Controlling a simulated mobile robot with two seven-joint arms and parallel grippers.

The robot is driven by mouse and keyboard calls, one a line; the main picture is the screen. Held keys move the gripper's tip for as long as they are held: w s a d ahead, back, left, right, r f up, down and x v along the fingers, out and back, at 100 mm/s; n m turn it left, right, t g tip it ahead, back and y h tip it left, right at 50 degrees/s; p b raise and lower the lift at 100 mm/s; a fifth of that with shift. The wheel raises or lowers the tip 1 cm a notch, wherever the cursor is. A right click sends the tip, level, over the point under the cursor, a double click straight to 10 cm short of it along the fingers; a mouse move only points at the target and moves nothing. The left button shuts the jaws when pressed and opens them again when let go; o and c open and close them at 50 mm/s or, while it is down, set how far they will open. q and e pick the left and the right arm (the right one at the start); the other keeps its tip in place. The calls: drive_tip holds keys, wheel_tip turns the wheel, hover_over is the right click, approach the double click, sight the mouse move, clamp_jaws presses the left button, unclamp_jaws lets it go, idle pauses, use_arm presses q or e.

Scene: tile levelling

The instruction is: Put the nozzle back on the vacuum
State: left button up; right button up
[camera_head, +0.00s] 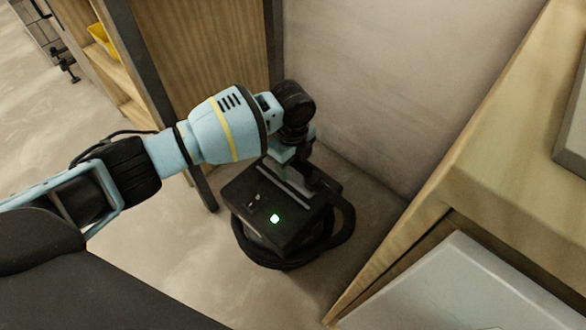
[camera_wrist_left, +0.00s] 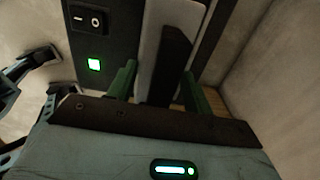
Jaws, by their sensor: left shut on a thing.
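The vacuum (camera_head: 262,212) is a low black box with a lit green light, standing on the floor in the corner. In the left wrist view its black top (camera_wrist_left: 100,50) shows a rocker switch and the green light. My left gripper (camera_head: 292,158) is over the back of the vacuum, pointing down. In the left wrist view its green fingers (camera_wrist_left: 160,78) are shut on a dark bar-shaped part, which appears to be the nozzle (camera_wrist_left: 172,55). A pale grey strip lies behind it. Whether the nozzle touches the vacuum's top is unclear. My right gripper is not in view.
A black hose (camera_head: 345,222) curls around the vacuum's base and right side. A wooden cabinet with a dark frame post (camera_head: 205,190) stands at left, a plain wall (camera_head: 375,90) behind, and a wooden counter (camera_head: 510,150) at right. Floor in front of the vacuum is clear.

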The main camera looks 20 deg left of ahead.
use_arm(q)
drive_tip(key=shift+w+r, duration=0.1)
drive_tip(key=shift+w+a, duration=0.15)
drive_tip(key=shift+w, duration=0.05)
drive_tip(key=f+b, duration=0.1)
drive_tip(key=f, duration=0.1)
drive_tip(key=f+b, duration=0.1)
drive_tip(key=f, duration=0.1)
drive_tip(key=shift+w+a+b, duration=0.15)
drive_tip(key=shift+w+b, duration=0.15)
drive_tip(key=shift+w, duration=0.05)
drive_tip(key=shift+r, duration=0.2)
drive_tip(key=shift+f, duration=0.1)
drive_tip(key=o, duration=0.4)
drive_tip(key=shift+f, duration=0.15)
drive_tip(key=o, duration=0.5)
